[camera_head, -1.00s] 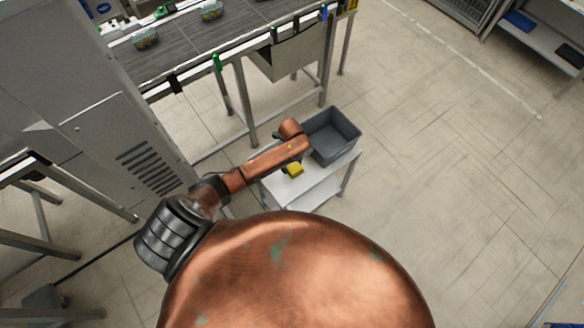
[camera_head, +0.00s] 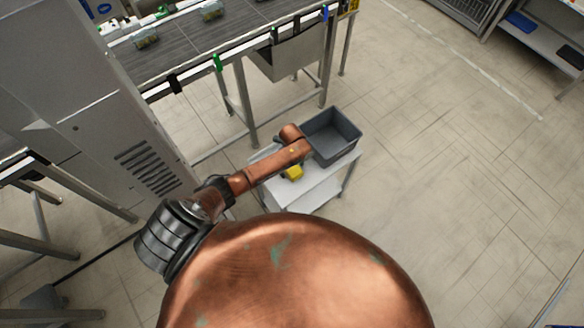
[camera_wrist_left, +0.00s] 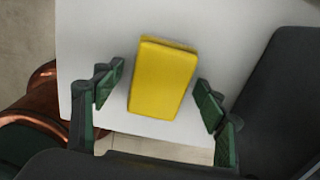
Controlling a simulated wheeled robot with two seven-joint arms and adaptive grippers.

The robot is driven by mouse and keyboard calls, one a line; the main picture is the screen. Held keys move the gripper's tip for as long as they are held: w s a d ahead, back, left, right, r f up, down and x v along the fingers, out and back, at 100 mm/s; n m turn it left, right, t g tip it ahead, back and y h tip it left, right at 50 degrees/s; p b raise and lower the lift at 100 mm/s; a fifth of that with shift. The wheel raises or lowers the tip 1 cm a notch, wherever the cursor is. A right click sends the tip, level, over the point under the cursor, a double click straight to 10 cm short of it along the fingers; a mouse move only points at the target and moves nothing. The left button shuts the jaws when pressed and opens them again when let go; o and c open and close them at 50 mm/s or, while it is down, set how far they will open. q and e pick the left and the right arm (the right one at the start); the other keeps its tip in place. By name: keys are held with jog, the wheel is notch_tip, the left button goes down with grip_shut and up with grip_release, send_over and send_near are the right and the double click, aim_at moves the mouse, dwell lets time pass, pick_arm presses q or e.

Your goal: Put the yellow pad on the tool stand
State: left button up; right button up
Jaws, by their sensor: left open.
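The yellow pad (camera_wrist_left: 163,78) lies flat on the white top of a small stand (camera_wrist_left: 100,30). In the head view the pad (camera_head: 293,173) shows just below my left arm, on the stand's top (camera_head: 318,177). My left gripper (camera_wrist_left: 160,92) is open, with one green-padded finger on each side of the pad. Gaps show between the pad and both fingers, so it holds nothing. In the head view my left arm hides the gripper's fingers. I cannot tell whether this stand is the tool stand. My right gripper is not in view.
A grey bin (camera_head: 332,136) sits on the stand's far end, close to my left gripper; its dark wall (camera_wrist_left: 280,85) shows in the wrist view. A conveyor (camera_head: 200,42) runs behind, and a grey cabinet (camera_head: 85,95) stands at left.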

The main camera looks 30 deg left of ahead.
pick_arm(q)
notch_tip(320, 180, up, 12)
jog(key=p, duration=0.2)
dwell(0.4)
jog(key=shift+s, duration=0.1)
